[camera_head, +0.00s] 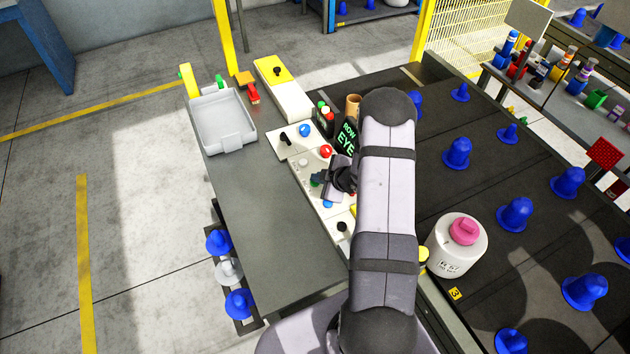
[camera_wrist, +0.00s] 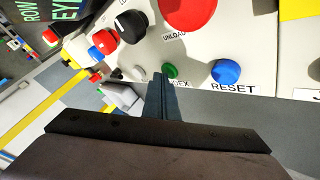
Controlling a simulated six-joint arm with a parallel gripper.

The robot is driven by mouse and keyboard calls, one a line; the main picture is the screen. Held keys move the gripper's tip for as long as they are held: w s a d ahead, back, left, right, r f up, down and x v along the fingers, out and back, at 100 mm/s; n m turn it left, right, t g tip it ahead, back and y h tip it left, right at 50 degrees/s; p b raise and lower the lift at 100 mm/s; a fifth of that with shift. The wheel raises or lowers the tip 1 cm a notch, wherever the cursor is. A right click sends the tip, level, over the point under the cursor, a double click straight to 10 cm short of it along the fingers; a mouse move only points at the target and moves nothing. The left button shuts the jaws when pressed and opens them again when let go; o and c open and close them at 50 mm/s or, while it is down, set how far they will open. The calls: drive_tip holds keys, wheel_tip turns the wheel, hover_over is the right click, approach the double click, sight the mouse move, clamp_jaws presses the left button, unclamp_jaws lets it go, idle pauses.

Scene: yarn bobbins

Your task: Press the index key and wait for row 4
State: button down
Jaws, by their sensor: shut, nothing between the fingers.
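The green index key (camera_wrist: 170,71) sits on a pale control panel (camera_head: 290,150), with its label partly hidden so that only "DEX" reads. My gripper (camera_wrist: 160,78) is shut and empty, its fingertips beside the green key at its left edge in the wrist view. I cannot tell whether they touch the panel or the key. In the head view my gripper (camera_head: 320,181) is low over the panel, partly behind my arm. A dark display (camera_head: 346,135) shows green "ROW" and "EYE" text; it also shows in the wrist view (camera_wrist: 58,10). No row number is readable.
A blue RESET button (camera_wrist: 226,71), a red UNLOAD button (camera_wrist: 187,12) and a black knob (camera_wrist: 131,27) are close by. A grey tray (camera_head: 222,122) stands left. A white container with pink lid (camera_head: 458,247) and blue-pegged dark surface lie right.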

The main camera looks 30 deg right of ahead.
sight(318, 185)
drive_tip(key=shift+r+p, duration=0.75)
drive_tip(key=shift+r, duration=0.15)
wheel_tip(318, 185, up, 5)
drive_tip(key=p, duration=0.4)
idle(3.9)
